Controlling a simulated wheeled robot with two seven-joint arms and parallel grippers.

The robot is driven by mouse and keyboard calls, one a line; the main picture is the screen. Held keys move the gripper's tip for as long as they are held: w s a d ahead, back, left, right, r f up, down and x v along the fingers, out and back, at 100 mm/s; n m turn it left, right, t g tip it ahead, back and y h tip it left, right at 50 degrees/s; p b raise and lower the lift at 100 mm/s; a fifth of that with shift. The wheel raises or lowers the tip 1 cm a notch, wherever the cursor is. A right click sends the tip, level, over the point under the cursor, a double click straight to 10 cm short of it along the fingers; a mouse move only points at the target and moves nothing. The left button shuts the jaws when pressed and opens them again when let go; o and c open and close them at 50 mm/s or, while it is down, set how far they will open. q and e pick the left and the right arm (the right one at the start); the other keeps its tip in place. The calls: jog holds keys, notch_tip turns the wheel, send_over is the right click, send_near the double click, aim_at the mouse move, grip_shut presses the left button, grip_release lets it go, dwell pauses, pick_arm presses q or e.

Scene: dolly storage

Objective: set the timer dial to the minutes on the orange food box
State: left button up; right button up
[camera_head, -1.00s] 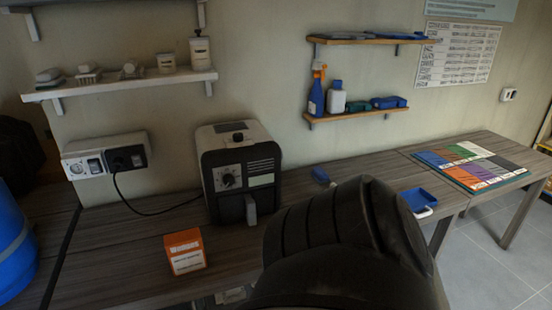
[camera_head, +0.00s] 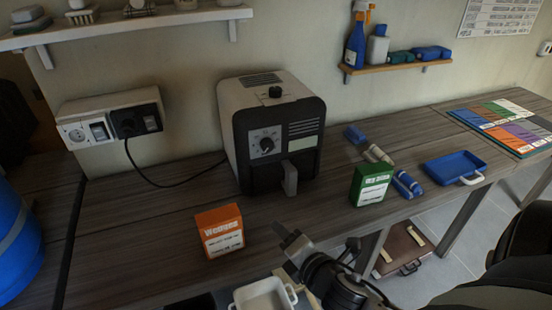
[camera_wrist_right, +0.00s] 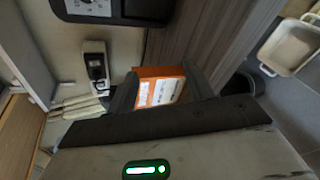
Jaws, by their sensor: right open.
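The orange food box (camera_head: 221,231) stands on the wooden counter, with a white label whose small print I cannot read. It also shows in the right wrist view (camera_wrist_right: 160,88), framed between the fingers. The dial's setting is too small to read. My right gripper (camera_head: 287,240) is open and empty, just right of the orange box and apart from it. My left gripper is not in view.
A green box (camera_head: 371,185), blue items (camera_head: 406,184) and a blue tray (camera_head: 455,168) stand to the right. A wall socket panel (camera_head: 110,122) feeds a black cable across the counter. A white dish (camera_head: 264,296) is at the front. The counter left of the orange box is clear.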

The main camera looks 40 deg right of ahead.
jog(key=w+d+r+n+t+h+b, duration=0.25)
jog(key=d+r+n+t, duration=0.2)
jog(key=r+n, duration=0.5)
jog(key=n+p, duration=0.2)
jog(key=n, duration=0.1)
send_near(268, 148)
jog(key=shift+m+g, duration=0.25)
jog(key=shift+g, duration=0.2)
jog(key=x, duration=0.5)
jog(key=r+x, duration=0.1)
jog(key=x, duration=0.2)
jog(key=shift+w+d+f, duration=0.1)
jog(key=shift+w, duration=0.1)
jog(key=c, duration=1)
